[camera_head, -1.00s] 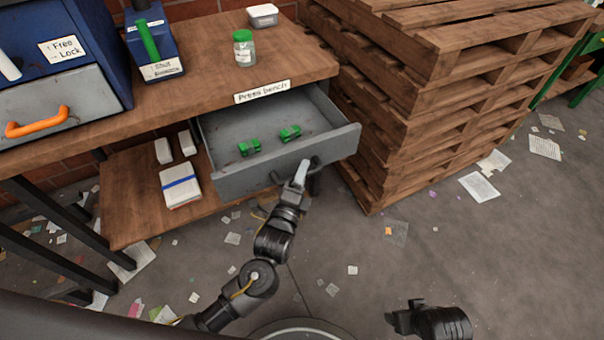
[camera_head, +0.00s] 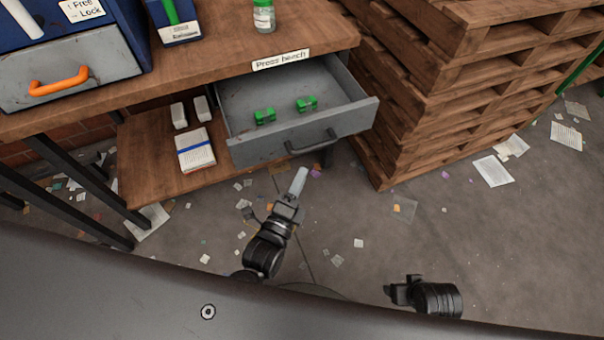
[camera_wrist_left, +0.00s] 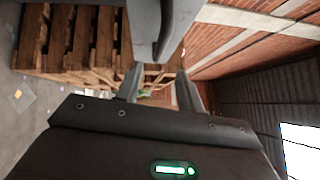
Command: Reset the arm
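My left gripper (camera_head: 298,181) is in front of and below the open grey drawer (camera_head: 245,149), apart from its dark handle (camera_head: 312,144). In the left wrist view its two fingers (camera_wrist_left: 159,85) stand apart with nothing held between them. The grey drawer also shows at the top of that view (camera_wrist_left: 148,22). Two green parts lie in the drawer, one at left (camera_head: 265,116) and one at right (camera_head: 307,103). My right gripper (camera_head: 391,291) is low at right over the floor; its finger opening is unclear.
The wooden press bench (camera_head: 225,58) holds a blue machine and a green-lidded jar (camera_head: 264,16). Its lower shelf (camera_head: 150,165) carries white boxes. Stacked pallets (camera_head: 440,95) stand right of the drawer. Paper scraps litter the otherwise open floor.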

